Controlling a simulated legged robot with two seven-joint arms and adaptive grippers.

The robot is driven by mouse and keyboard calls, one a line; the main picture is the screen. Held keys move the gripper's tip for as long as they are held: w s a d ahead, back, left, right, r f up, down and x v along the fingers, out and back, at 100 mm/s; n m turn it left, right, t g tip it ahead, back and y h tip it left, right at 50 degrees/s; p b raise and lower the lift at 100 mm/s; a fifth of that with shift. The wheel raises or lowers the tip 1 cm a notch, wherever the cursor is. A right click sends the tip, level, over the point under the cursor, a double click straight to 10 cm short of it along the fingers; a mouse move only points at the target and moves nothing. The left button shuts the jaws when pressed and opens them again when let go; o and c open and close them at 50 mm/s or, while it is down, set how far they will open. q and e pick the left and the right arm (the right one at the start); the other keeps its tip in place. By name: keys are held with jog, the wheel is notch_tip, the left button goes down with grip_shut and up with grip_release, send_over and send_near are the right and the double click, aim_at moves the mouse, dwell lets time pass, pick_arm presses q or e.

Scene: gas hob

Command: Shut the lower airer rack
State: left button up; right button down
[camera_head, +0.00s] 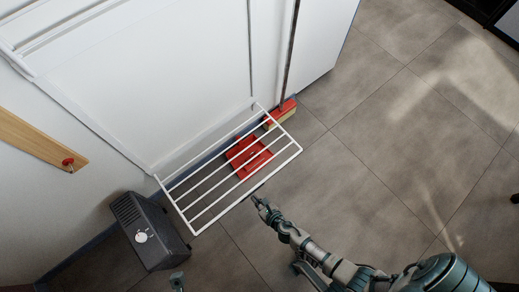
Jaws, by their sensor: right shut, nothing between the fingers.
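The lower airer rack (237,187), a white wire frame with several bars, is folded out from the white wall panel and stands out flat over the floor. My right gripper (257,199) is shut and empty, close to the rack's front bar near its middle. I cannot tell whether it touches the bar or is a little below it. My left gripper (177,281) shows only in part at the bottom edge, left of the rack's front corner, and its fingers are too small to read.
A red dustpan (248,157) lies on the floor beneath the rack. A red broom (281,114) leans by the rack's far corner. A dark grey heater-like box (148,230) stands left of the rack. A wooden board (38,139) is on the left wall. The tiled floor at right is clear.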

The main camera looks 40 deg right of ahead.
jog(key=r, duration=0.1)
jog(key=r+p, duration=0.1)
jog(key=r, duration=0.1)
jog(key=shift+w, duration=0.3)
